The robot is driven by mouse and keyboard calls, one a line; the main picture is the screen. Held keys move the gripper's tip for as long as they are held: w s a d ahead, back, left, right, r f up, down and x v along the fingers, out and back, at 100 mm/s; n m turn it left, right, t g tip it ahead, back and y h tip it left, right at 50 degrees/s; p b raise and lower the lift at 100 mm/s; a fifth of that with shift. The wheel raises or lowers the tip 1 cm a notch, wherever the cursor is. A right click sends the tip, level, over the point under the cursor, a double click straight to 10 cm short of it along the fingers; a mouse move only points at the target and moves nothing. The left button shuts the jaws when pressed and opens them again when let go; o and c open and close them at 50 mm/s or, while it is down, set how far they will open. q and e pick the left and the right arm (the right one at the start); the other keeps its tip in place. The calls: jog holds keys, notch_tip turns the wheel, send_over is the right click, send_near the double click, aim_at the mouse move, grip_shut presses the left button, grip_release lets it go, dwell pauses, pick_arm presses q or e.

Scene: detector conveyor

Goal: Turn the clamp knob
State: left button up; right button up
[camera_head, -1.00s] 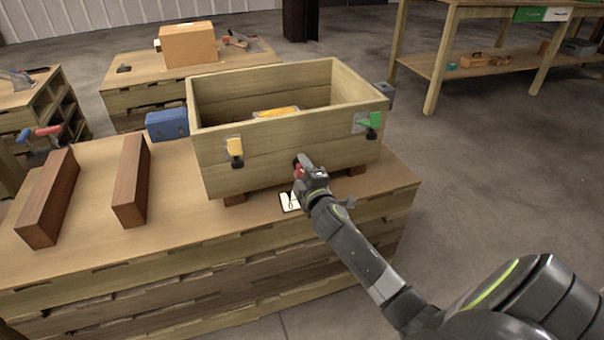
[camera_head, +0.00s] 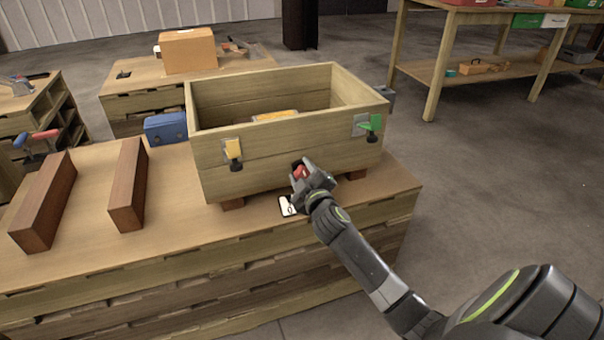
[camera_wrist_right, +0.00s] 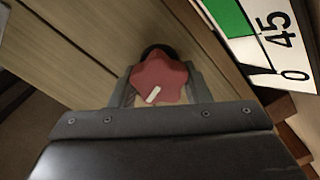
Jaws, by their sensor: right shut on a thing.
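The clamp knob (camera_head: 300,171) is red and sits on the front wall of a wooden crate (camera_head: 262,150). In the right wrist view the knob (camera_wrist_right: 160,80) is star-shaped with a white mark near its lower edge and a dark base behind it. My right gripper (camera_head: 308,175) is at the knob. In the wrist view its two fingers (camera_wrist_right: 160,90) stand on either side of the knob, shut on it. A white card with a green patch and the numbers 45 and 0 (camera_wrist_right: 268,45) lies beside the knob. My left gripper is not in view.
Two brown wooden blocks (camera_head: 128,185) and a blue box (camera_head: 166,127) are to the left.

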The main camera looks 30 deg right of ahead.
jog(key=shift+f, duration=0.15)
jog(key=o, duration=1)
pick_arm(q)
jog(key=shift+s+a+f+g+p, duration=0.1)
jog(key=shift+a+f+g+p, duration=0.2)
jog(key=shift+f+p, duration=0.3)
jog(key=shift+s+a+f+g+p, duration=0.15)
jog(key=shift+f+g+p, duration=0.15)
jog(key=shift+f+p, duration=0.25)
pick_arm(e)
jog(key=v, duration=1.7)
jog(key=shift+s+a, duration=0.15)
jog(key=shift+s, duration=0.05)
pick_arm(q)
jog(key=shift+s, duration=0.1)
